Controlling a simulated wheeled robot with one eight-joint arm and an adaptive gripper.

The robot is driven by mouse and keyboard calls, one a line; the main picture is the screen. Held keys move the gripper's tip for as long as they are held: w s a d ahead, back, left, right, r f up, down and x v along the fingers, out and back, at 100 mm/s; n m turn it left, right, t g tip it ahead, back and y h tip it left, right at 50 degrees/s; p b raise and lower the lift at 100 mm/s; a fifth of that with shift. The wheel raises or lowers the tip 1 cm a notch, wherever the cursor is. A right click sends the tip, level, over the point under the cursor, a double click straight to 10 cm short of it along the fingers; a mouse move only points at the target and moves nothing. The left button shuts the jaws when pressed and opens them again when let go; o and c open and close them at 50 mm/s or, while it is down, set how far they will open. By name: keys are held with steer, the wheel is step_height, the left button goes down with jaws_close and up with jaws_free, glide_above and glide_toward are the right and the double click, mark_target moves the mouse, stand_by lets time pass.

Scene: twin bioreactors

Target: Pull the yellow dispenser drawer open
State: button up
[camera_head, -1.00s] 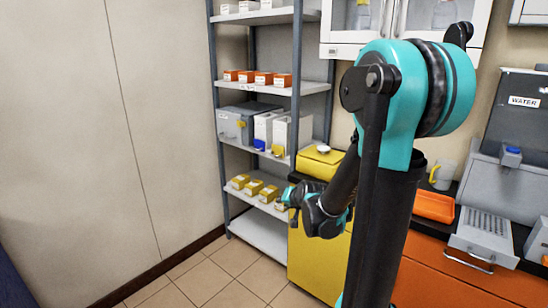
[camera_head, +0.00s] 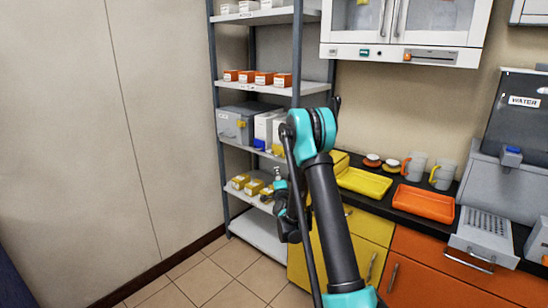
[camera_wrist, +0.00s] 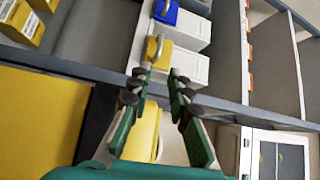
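The yellow dispenser drawer (camera_wrist: 160,52) sits at the bottom of a white dispenser (camera_wrist: 186,65) and has a pale loop handle. It appears shut. In the head view, the yellow drawer (camera_head: 278,150) is partly hidden behind my arm on the middle shelf. My gripper (camera_wrist: 160,78) is open in the wrist view, its two fingers apart and pointing toward the yellow drawer. The handle shows just beyond and between the fingertips. I cannot tell whether a finger touches it. In the head view, my gripper is small and dark beside the shelf rack.
A second dispenser with a blue drawer (camera_wrist: 166,12) stands beside it. The shelf edge (camera_wrist: 75,68) runs across below the dispensers. Yellow boxes (camera_head: 240,181) lie on the lower shelf. A yellow cabinet (camera_head: 365,228) and counter with trays and mugs stand to the right.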

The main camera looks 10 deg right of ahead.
mark_target(277, 151)
steer(key=w, duration=0.5)
steer(key=w+r, duration=0.1)
steer(key=w, duration=0.5)
steer(key=w+r, duration=0.1)
steer(key=w, duration=0.5)
steer(key=shift+w+d, duration=0.1)
steer(key=shift+w, duration=0.1)
jaws_close()
